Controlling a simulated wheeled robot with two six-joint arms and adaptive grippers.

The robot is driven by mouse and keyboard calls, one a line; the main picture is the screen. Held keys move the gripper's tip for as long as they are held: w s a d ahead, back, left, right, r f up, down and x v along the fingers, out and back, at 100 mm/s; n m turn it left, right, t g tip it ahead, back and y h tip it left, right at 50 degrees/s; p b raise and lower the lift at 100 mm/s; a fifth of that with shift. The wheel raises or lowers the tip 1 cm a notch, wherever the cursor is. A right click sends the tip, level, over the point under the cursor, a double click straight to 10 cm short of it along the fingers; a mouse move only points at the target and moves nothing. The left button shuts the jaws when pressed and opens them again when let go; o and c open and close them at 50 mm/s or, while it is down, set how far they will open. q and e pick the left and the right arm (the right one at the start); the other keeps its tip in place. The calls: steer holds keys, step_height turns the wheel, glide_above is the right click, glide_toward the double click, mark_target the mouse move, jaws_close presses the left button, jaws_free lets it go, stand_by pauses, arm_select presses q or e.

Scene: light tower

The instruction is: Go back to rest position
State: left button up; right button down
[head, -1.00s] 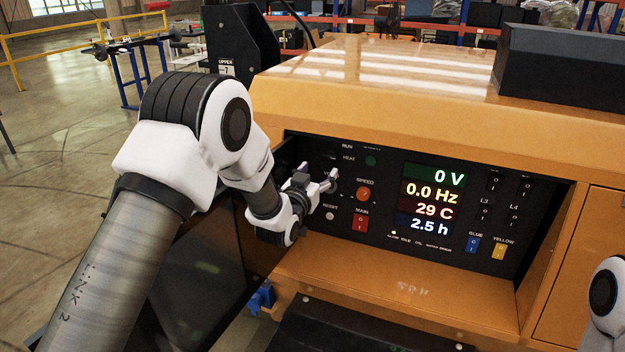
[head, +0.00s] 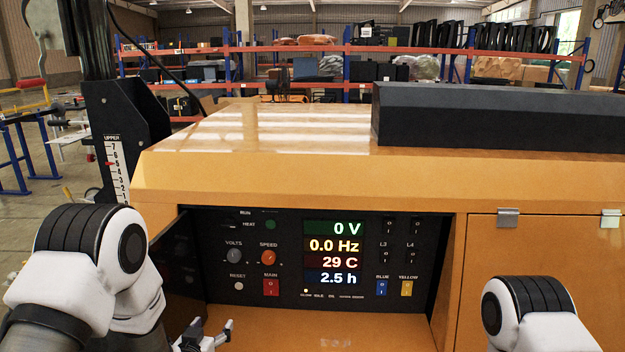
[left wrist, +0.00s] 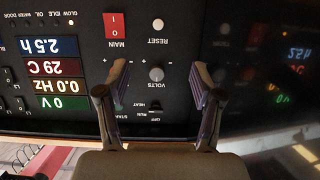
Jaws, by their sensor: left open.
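My left gripper (head: 209,335) is low at the left in the head view, below and in front of the control panel (head: 285,225). It is open with nothing between its fingers. In the left wrist view the gripper (left wrist: 160,85) also shows open, and the panel appears upside down behind it. The grey VOLTS knob (left wrist: 156,73) shows between the fingertips there, apart from them as far as I can tell. My right arm shows only as a white and black joint at the lower right of the head view; its gripper is out of view.
The panel sits in a recess of an orange cabinet (head: 300,178). Its display (head: 333,253) reads 0 V, 0.0 Hz, 29 C, 2.5 h. A red MAIN switch (head: 270,287) and an orange SPEED knob (head: 268,257) are nearby. A dark box (head: 500,117) lies on top.

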arm_select(q)
steer(key=s+f+g, duration=0.2)
steer(key=s+f, duration=0.3)
steer(key=s+f+g, duration=0.2)
steer(key=s+f, duration=0.4)
steer(key=s+f+g, duration=0.2)
steer(key=s+f, duration=0.3)
steer(key=s, duration=0.1)
steer(key=shift+s+a+f+g, duration=0.1)
steer(key=shift+a+f+g, duration=0.2)
steer(key=shift+g, duration=0.1)
steer(key=s+f+g, duration=0.1)
steer(key=s+g, duration=0.3)
steer(key=s, duration=0.6)
steer(key=s+f+g, duration=0.2)
steer(key=s+g, duration=0.1)
steer(key=s, duration=0.8)
steer(key=shift+s+f+n+g+y, duration=0.25)
steer(key=shift+f+n+g+y, duration=0.05)
steer(key=shift+n+g, duration=0.1)
steer(key=shift+w, duration=0.1)
